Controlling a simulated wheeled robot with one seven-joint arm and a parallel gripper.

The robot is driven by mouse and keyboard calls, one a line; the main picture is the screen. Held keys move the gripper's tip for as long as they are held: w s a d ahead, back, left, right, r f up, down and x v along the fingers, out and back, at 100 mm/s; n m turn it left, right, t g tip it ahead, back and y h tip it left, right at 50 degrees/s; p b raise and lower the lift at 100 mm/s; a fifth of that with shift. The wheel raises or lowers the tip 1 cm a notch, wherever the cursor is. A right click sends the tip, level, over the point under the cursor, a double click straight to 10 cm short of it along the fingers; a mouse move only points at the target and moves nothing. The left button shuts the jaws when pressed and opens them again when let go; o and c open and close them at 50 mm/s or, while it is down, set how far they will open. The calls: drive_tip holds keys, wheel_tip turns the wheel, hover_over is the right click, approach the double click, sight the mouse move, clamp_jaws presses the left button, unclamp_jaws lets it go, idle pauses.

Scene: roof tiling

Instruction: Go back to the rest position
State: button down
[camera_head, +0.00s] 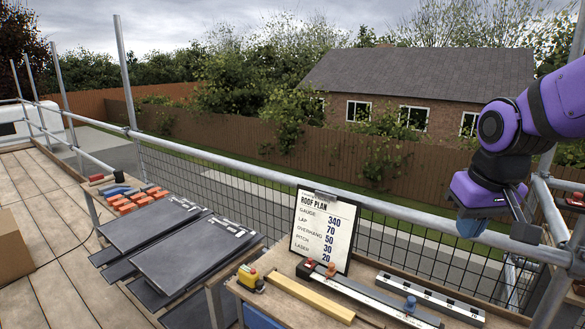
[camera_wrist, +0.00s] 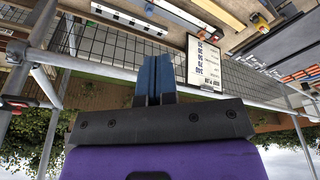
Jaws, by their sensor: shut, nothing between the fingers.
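My gripper (camera_head: 472,228) hangs at the right of the head view, below my purple wrist, at the scaffold rail's right part. Its blue fingers point down and are together. In the wrist view my gripper (camera_wrist: 155,62) shows the two blue fingers side by side, shut, with nothing between them. The gripper is raised above and to the right of the workbench (camera_head: 258,300) and appears to touch nothing, though its gap to the rail is hard to tell.
A roof plan board (camera_head: 324,232) stands on the bench near a yellow-and-red tool (camera_head: 250,278), a wooden batten (camera_head: 296,297) and a long marked bar (camera_head: 430,297). Dark slates (camera_head: 185,257) lie left. A scaffold rail (camera_head: 250,181) with mesh runs behind. Open air surrounds the gripper's left.

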drive_tip(key=s+r+t, duration=0.2)
drive_tip(key=s+r, duration=0.4)
drive_tip(key=s, duration=0.6)
drive_tip(key=shift+s+d+m+t, duration=0.3)
drive_tip(key=shift+s+d, duration=0.05)
drive_tip(key=shift+d, duration=0.1)
